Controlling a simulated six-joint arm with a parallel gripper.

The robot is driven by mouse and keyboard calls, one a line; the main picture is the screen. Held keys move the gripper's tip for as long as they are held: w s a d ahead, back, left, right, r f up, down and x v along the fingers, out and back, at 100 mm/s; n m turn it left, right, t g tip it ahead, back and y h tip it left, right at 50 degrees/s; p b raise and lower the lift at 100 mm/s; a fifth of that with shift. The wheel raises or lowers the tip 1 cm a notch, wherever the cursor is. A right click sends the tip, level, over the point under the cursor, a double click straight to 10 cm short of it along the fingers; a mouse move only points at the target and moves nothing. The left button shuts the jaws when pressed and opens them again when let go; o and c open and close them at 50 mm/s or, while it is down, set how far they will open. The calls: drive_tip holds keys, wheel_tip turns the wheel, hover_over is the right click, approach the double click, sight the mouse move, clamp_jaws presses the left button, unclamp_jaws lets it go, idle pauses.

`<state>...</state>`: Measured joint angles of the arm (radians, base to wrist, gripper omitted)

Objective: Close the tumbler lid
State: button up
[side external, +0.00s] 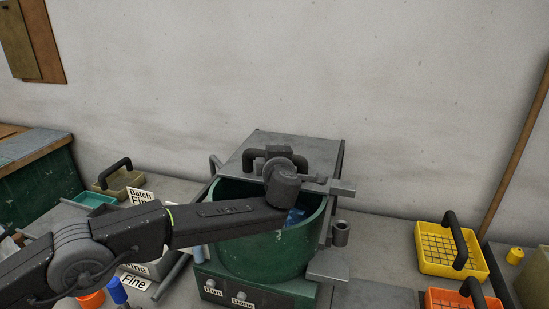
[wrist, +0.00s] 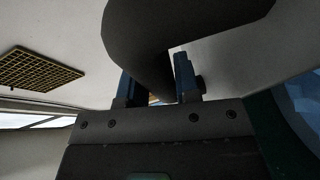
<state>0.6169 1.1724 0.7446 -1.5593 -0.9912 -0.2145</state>
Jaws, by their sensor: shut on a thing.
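The tumbler is a green drum (side external: 248,254) with its mouth uncovered toward the camera. Its grey lid (side external: 314,149) stands raised and tilted behind the mouth. A thick dark curved handle (side external: 249,158) is on the lid. My gripper (side external: 279,153) is at the handle; its fingers are hard to make out there. In the wrist view my gripper (wrist: 156,75) has its two blue-grey fingers on either side of the dark handle (wrist: 145,45), shut on it. My arm hides part of the drum's mouth and rim.
Blue material (side external: 294,216) lies inside the drum. Labelled buttons (side external: 240,293) are on its front. A yellow basket (side external: 447,250) and an orange basket (side external: 460,299) stand at right. A beige basket (side external: 119,179) and a teal tray (side external: 94,199) are at left. A wall stands behind.

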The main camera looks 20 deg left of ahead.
clamp_jaws()
drive_tip(key=shift+s, duration=0.15)
drive_tip(key=s, duration=1.6)
drive_tip(key=shift+o, duration=2.2)
unclamp_jaws()
drive_tip(key=shift+s, duration=0.15)
drive_tip(key=o, duration=0.3)
drive_tip(key=shift+o, duration=0.2)
